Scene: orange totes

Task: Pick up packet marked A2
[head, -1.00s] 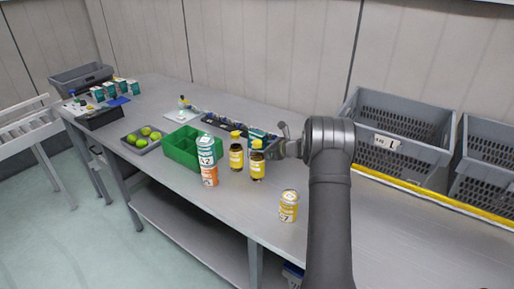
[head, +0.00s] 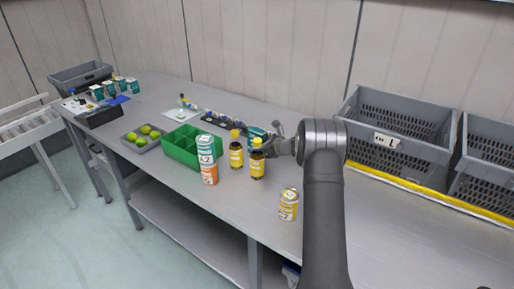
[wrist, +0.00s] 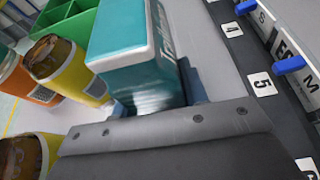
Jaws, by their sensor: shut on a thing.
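My gripper (head: 275,142) is shut on a teal and white packet (wrist: 140,50), which fills the middle of the wrist view. The jaws (wrist: 157,97) sit on either side of its lower part.
Two yellow-labelled bottles (head: 257,160) stand close left of my gripper, with a green divided tray (head: 180,153) beyond. A yellow can (head: 288,204) stands in front. A dark numbered strip (wrist: 245,55) lies right of the packet. Grey crates (head: 395,135) stand right.

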